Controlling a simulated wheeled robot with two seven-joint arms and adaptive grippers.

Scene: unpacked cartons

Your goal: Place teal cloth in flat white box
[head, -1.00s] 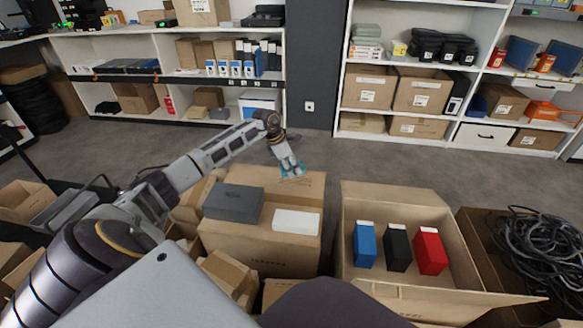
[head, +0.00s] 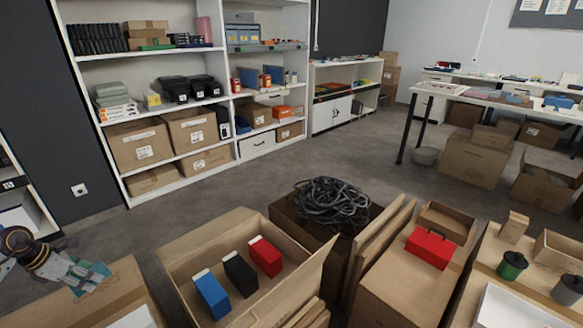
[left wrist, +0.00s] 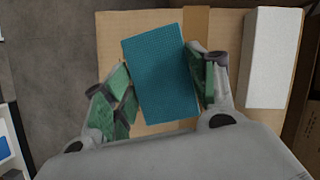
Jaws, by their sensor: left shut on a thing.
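The teal cloth (left wrist: 160,72) is a flat textured rectangle between the green-padded fingers of my left gripper (left wrist: 158,85) in the left wrist view. The gripper is shut on it and holds it over a brown carton. In the head view my left gripper (head: 90,279) is at the lower left, with teal showing at its fingers. A flat white box (head: 512,308) lies at the lower right of the head view, cut off by the frame edge, far from the left gripper. My right gripper is not in view.
A white block-shaped box (left wrist: 263,58) lies on the carton (head: 112,290) beside the cloth. An open carton (head: 186,256) holds blue, black and red boxes. Black cables (head: 332,203), a red box (head: 430,247) and a green canister (head: 511,266) lie further right.

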